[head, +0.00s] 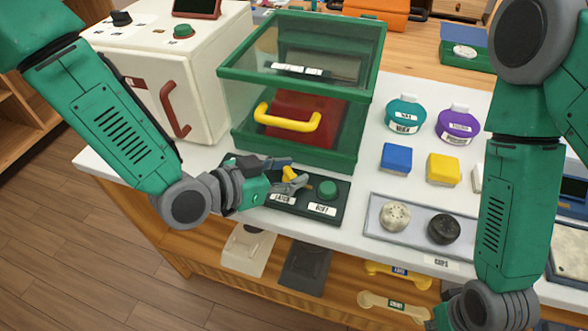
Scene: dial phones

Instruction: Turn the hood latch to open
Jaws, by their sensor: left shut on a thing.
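The hood (236,105) is a clear box with a green frame and a yellow handle (287,118) on its front; its front looks closed. A dark panel (256,214) lies at its foot, with a yellow latch (291,176) on the left and a green button (327,190) on the right. My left gripper (287,174) is shut on the yellow latch, and its fingers partly hide it. My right gripper (441,319) is low at the bottom edge, away from the hood; its fingers are cut off by the frame.
A white cabinet (205,65) with a red handle stands left of the hood. To the right are teal (405,113) and purple (458,123) round containers, blue (396,157) and yellow (443,168) blocks, and a tray (380,231) with two round caps. Shelves sit below the counter.

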